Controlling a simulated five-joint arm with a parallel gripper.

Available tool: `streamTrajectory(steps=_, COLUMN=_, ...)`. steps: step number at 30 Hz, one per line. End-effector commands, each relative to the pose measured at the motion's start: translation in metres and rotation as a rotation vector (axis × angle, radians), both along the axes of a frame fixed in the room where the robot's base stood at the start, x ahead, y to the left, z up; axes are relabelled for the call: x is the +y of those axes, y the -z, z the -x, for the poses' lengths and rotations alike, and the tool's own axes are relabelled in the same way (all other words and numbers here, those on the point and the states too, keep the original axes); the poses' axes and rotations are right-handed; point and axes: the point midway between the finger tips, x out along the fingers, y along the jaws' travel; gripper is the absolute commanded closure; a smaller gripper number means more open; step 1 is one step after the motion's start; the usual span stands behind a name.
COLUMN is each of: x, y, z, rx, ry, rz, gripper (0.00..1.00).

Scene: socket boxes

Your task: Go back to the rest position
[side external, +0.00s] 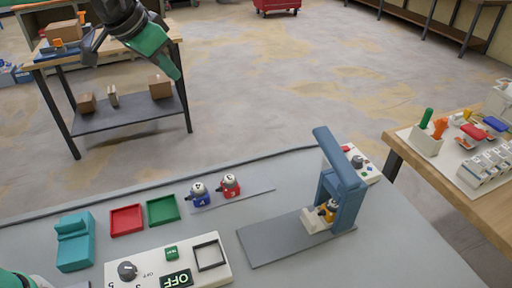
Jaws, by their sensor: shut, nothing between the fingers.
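My gripper (172,68) is high at the upper left of the side external view, well above and behind the grey work table (215,225). It is green and dark, shut and empty, and touches nothing. On the table, a blue piece (199,196) and a red piece (230,187), both with white numbered tops, stand on a thin grey strip. A blue frame (347,185) stands at the right on a grey plate, with a yellow piece (327,211) inside it.
A red tray (127,220) and a green tray (163,209) look empty. A teal block (75,243) and a white panel (140,272) reading OFF are near the front. Wooden benches (405,150) stand beyond the table. The space around my gripper looks open.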

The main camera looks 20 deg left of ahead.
Motion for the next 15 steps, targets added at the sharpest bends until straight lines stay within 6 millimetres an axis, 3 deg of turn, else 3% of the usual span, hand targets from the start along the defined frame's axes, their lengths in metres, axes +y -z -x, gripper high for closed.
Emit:
streamTrajectory(steps=6, x=0.044, y=0.005, z=0.048, rx=0.006, ry=-0.082, rz=0.007, gripper=1.0)
streamTrajectory(steps=15, x=0.09, y=0.028, z=0.115, rx=0.015, ry=-0.189, rz=0.014, gripper=1.0)
